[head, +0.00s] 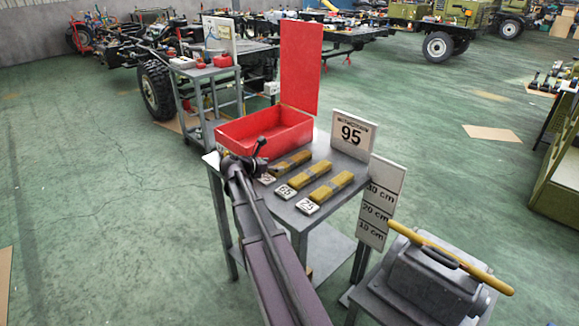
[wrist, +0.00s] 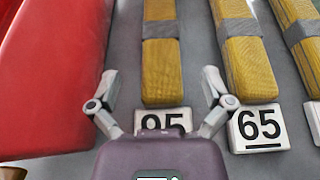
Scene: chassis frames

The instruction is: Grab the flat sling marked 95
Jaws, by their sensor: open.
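Three yellow flat slings with grey bands lie side by side on the grey table. In the wrist view the left sling (wrist: 159,70) has a white label (wrist: 162,115) at its near end; its lower part is hidden by my gripper's body, but it reads 95. The middle sling (wrist: 243,65) is labelled 65 (wrist: 259,127). The right sling (wrist: 300,45) has its label cut off; in the head view that label (head: 307,206) looks like 25. My gripper (wrist: 161,84) is open and empty, its fingers on either side of the left sling's near end, apart from it.
A red open box (head: 262,135) with its lid (head: 301,68) raised stands left of the slings, close to my gripper. A sign reading 95 (head: 352,135) stands at the table's far right. A height-marked board (head: 381,203) and a grey case (head: 430,280) with a yellow bar are at the right.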

